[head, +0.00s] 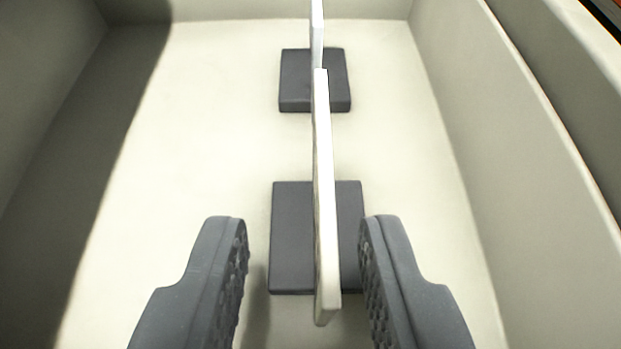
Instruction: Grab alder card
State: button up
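Two thin white cards stand upright, seen edge-on from above in the head view. The nearer card (326,200) rises from a dark grey block (292,235) and stands between my fingers. The farther card (317,35) rises from a second dark grey block (296,80) behind it. No lettering or picture shows, so I cannot tell which one is the alder card. My gripper (308,235) is open, with one finger on each side of the nearer card. Gaps show on both sides, and the right finger is closer to the card.
Both blocks sit on the pale floor (210,110) of a box-like tray. A wall (50,60) rises on the left and another wall (500,130) on the right. The floor is clear on both sides of the blocks.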

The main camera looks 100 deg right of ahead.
aim_at(309, 233)
jog(key=shift+b+x, duration=0.8)
jog(key=shift+x, duration=1.9)
jog(key=shift+s, duration=0.1)
jog(key=shift+a, duration=0.1)
grip_shut()
